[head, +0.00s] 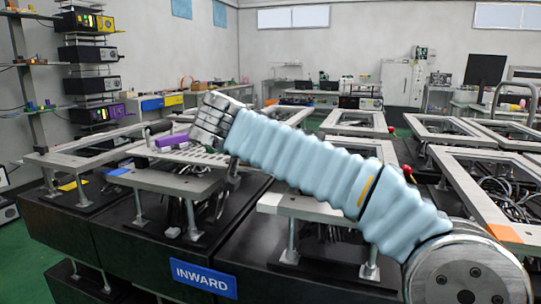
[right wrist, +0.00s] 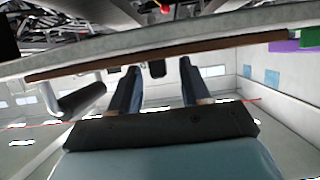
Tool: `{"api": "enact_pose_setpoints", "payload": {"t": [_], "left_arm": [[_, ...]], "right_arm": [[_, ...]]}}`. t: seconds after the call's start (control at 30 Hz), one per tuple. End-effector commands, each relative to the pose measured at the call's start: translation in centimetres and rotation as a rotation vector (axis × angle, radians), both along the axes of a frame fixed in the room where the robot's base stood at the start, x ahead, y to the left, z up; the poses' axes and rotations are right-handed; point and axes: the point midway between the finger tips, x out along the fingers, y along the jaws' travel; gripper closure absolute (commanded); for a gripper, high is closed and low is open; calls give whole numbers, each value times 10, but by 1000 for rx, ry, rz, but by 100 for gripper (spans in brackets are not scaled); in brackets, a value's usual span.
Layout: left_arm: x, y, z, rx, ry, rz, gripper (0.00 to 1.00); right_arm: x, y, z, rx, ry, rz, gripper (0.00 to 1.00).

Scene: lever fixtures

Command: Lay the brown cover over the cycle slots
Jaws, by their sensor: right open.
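In the right wrist view, my right gripper (right wrist: 158,67) is open, with its two dark fingers apart. A long brown strip (right wrist: 225,47) runs across in front of the fingertips along a pale grey edge; it may be the brown cover seen edge-on. A small dark block (right wrist: 157,69) shows between the fingertips; I cannot tell whether they touch it. In the head view my right arm reaches to the left over the fixtures, its wrist near a purple block (head: 172,140) and a slotted plate (head: 205,157). The cycle slots are not clearly identifiable. My left gripper is out of view.
Grey frames on dark bases fill the middle, including an empty-looking frame (head: 352,121). A blue INWARD sign (head: 203,278) is on the front base. Red knobs (head: 407,170) stand up at the right. Shelves with devices (head: 92,84) stand at the left.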

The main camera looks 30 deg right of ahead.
Motion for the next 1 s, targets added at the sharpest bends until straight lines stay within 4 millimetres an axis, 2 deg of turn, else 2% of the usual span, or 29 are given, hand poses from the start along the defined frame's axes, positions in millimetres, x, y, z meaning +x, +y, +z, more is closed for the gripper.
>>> {"api": "enact_pose_setpoints", "payload": {"t": [0.27,0.57,0.87,1.0], "left_arm": [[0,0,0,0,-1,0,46],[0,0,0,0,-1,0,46],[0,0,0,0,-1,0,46],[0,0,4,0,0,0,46]], "right_arm": [[2,-3,-1,0,0,0,55],[2,-3,-1,0,0,1,100],[2,-3,0,0,0,1,100],[2,-3,7,0,-2,1,100]]}}
